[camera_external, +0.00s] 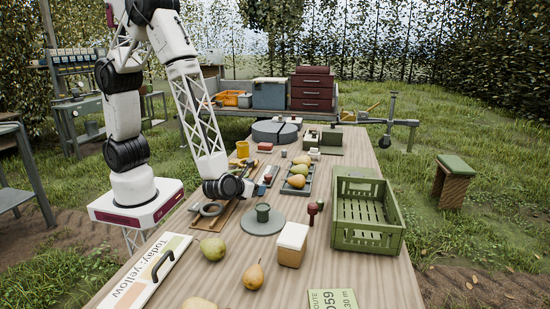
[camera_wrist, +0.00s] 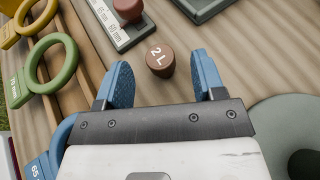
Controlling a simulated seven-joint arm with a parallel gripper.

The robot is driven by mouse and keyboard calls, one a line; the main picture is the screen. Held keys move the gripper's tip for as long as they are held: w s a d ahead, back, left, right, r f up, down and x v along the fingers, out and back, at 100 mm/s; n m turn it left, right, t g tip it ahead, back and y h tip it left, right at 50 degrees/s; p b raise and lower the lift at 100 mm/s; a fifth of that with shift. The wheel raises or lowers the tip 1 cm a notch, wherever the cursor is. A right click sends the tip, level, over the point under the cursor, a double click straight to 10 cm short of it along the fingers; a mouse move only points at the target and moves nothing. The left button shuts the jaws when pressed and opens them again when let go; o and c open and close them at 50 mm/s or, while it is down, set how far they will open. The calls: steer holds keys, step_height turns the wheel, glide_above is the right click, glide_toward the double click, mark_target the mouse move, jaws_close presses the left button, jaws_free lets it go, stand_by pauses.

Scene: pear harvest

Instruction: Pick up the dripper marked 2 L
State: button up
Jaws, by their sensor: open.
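The dripper marked 2 L (camera_wrist: 161,60) is a small brown round piece with white lettering on top, standing on the wooden table in the wrist view. My gripper (camera_wrist: 165,82) is open, with one blue fingertip to the left of the dripper and one to the right. The dripper sits between and slightly beyond the fingertips, and no contact shows. In the external view my gripper (camera_external: 262,190) is low over the table near the ring board, and I cannot make out the dripper there.
A grey gauge plate (camera_wrist: 124,32) with a reddish knob lies just beyond the dripper. Yellow and green ring gauges (camera_wrist: 50,62) lie at left. A grey round plate (camera_external: 262,228), a tray of pears (camera_external: 311,180) and a green crate (camera_external: 368,237) stand nearby.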

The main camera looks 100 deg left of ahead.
steer(key=shift+x, duration=2.6)
steer(key=shift+f, duration=0.1)
steer(key=c, duration=1)
step_height(320, 180, up, 10)
